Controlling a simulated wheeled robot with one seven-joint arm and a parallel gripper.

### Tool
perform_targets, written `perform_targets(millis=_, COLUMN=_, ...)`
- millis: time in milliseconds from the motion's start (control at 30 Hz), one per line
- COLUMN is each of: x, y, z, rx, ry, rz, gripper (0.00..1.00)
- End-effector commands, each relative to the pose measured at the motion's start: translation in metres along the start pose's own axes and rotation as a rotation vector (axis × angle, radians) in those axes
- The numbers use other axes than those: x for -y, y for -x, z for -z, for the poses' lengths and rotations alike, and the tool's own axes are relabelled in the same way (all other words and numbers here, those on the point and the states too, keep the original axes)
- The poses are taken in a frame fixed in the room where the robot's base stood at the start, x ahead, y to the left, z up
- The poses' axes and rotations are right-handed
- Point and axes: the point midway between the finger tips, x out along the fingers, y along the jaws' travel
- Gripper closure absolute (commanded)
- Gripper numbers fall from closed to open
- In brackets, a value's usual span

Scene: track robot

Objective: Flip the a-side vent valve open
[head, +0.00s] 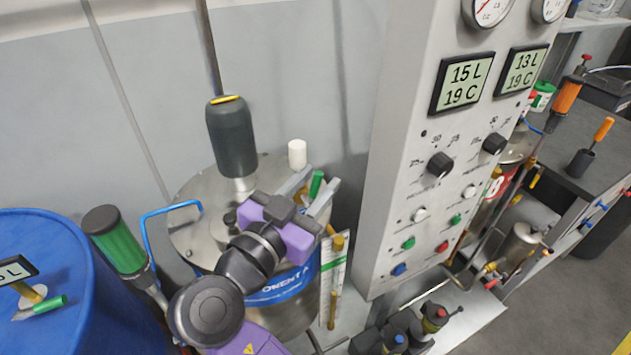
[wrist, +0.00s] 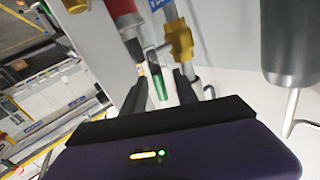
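The a-side vent valve shows as a small green lever handle (head: 316,184) at the right rim of the steel component A tank (head: 188,236). In the wrist view the green handle (wrist: 158,84) lies between my fingers, with a brass fitting (wrist: 179,42) just beyond. My purple gripper (head: 318,190) is over the tank's right side, its two grey fingers on either side of the handle. The fingers look open, with a gap to the handle in the wrist view. The valve body is mostly hidden by my gripper in the head view.
A dark cylinder (head: 231,135) stands on the tank lid beside a white cap (head: 297,153). The grey control panel (head: 400,190) rises close on the right. A blue drum (head: 45,260) with another green lever (head: 40,308) and a green-bodied cylinder (head: 117,240) are at left.

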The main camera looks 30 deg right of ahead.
Motion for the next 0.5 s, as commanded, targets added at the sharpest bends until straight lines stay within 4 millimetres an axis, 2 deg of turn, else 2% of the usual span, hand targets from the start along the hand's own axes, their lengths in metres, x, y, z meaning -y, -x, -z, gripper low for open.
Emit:
perform_targets(millis=67, x=0.0, y=0.0001, z=-0.0002, rx=0.0, ry=0.0, rz=0.0, gripper=0.65)
perform_targets(millis=233, x=0.0, y=0.0002, z=-0.0002, rx=0.0, ry=0.0, rz=0.0, gripper=0.98)
perform_targets(millis=500, x=0.0, y=0.0006, z=-0.002, rx=-0.007, ry=0.005, rz=0.002, gripper=1.0)
